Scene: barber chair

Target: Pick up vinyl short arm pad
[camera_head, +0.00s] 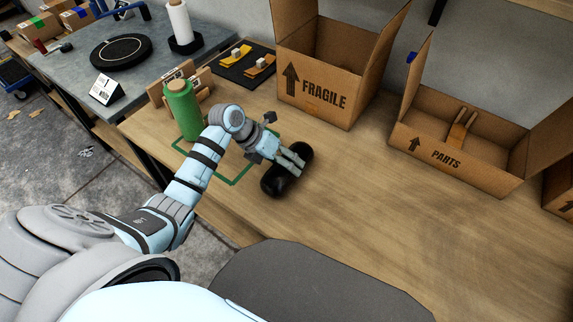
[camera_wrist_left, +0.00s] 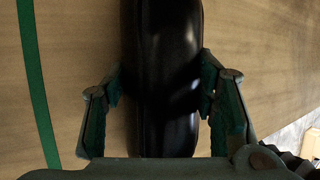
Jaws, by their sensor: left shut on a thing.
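The vinyl short arm pad (camera_head: 276,182) is a black, glossy, rounded bar on the wooden table, beside the green outlined area. My left gripper (camera_head: 294,160) is shut on the pad across its middle. In the left wrist view the pad (camera_wrist_left: 166,60) runs lengthwise between the two fingers of my left gripper (camera_wrist_left: 165,100). I cannot tell whether the pad is touching the table or slightly lifted. My right gripper is not in view.
A FRAGILE box (camera_head: 318,92) and a PARTS box (camera_head: 458,152) stand open at the back of the wooden table (camera_head: 400,230). A green roll (camera_head: 183,110) stands left of my gripper. The table's right and front are clear.

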